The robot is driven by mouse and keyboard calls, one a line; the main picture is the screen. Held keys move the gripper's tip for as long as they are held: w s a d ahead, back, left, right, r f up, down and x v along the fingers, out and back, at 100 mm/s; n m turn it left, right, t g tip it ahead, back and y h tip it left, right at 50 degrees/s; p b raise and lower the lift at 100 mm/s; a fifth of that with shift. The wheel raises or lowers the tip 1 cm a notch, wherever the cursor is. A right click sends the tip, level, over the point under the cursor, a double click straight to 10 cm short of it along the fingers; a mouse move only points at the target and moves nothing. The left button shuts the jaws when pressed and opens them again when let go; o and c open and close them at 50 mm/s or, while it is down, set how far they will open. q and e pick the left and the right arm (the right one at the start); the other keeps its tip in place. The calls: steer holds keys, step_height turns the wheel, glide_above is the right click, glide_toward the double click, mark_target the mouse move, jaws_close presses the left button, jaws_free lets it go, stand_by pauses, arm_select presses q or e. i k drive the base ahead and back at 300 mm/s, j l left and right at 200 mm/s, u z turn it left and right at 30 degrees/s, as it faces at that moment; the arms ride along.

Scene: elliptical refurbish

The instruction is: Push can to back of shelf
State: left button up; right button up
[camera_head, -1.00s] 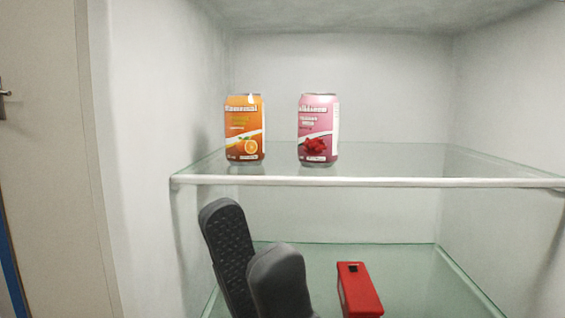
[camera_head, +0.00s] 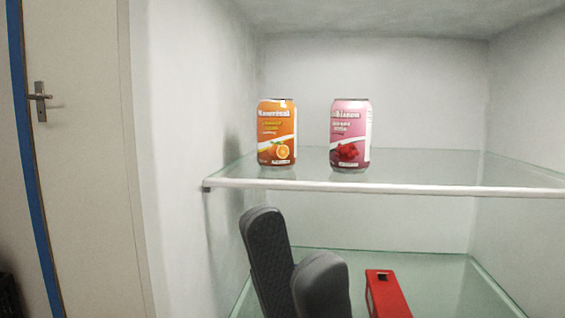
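An orange can (camera_head: 276,133) with an orange-fruit picture stands upright on the upper glass shelf (camera_head: 420,189), near its left end. A pink can (camera_head: 350,136) with a red picture stands upright to its right, with a gap between them. Both are set behind the shelf's white front edge.
White walls enclose the shelves. The upper shelf is clear right of the pink can. A door with a handle (camera_head: 39,101) is at far left.

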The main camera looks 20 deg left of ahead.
mark_target(351, 122)
steer(key=k+l+z, duration=0.35)
steer(key=k+z, duration=0.15)
steer(key=k+l+z, duration=0.5)
steer(key=u, duration=1.45)
